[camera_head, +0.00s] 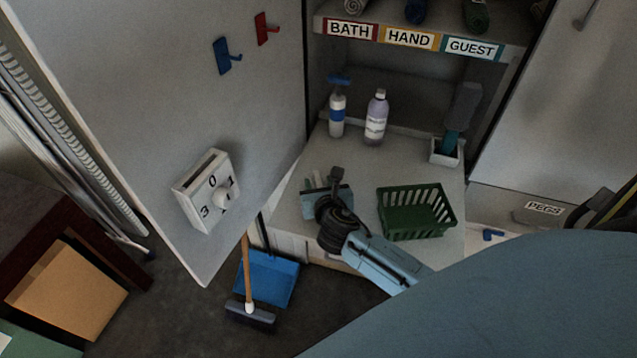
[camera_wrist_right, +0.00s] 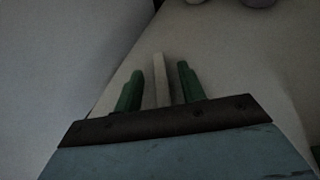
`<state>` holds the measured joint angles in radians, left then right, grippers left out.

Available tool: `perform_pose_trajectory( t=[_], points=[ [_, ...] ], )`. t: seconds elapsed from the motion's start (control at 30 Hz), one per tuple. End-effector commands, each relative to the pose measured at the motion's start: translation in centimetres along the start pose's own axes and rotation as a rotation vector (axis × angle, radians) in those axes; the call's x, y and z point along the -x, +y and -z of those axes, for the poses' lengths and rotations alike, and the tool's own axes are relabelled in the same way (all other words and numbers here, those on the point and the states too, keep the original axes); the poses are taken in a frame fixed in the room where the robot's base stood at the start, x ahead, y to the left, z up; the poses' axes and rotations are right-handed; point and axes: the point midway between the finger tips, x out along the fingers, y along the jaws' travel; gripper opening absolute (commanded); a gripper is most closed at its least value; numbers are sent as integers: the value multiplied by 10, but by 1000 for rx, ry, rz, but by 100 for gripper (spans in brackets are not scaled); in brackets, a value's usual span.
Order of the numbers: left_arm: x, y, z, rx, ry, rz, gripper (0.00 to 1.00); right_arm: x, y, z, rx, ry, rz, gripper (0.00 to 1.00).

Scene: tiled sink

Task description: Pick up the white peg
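The white peg (camera_wrist_right: 160,78) shows in the right wrist view as a pale upright-looking bar. It lies between the two green fingers of my right gripper (camera_wrist_right: 158,82), with a gap on each side. The fingers are open and do not visibly touch it. In the head view my right gripper (camera_head: 322,184) is low over the cabinet's pale bottom shelf, left of the green basket. The peg is too small and too covered by the gripper to make out clearly there. My left gripper is not in view.
A green basket (camera_head: 416,213) stands right of my right gripper. A spray bottle (camera_head: 337,112), a lilac bottle (camera_head: 376,120) and a brush holder (camera_head: 446,152) stand behind. The open door (camera_head: 130,110) carries a dial box (camera_head: 207,190). A blue dustpan (camera_head: 268,278) is below.

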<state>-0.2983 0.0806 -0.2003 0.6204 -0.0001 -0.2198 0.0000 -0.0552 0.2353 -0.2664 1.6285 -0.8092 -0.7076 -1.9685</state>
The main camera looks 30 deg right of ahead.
Motion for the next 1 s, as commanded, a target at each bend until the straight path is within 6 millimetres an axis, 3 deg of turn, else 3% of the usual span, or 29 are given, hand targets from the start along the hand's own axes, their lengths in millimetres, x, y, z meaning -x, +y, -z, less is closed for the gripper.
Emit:
perform_pose_trajectory(
  t=[0.07, 0.37, 0.67, 1.0],
  points=[
    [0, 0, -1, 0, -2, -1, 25, 0, 0, 0, 0, 0, 0, 39],
    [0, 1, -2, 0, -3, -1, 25, 0, 0, 0, 1, 0, 0, 0],
    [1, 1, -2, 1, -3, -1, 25, 2, 0, -2, 1, -1, 0, 0],
    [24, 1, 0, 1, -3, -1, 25, 24, 0, -59, 0, -4, 0, 0]
  ],
)
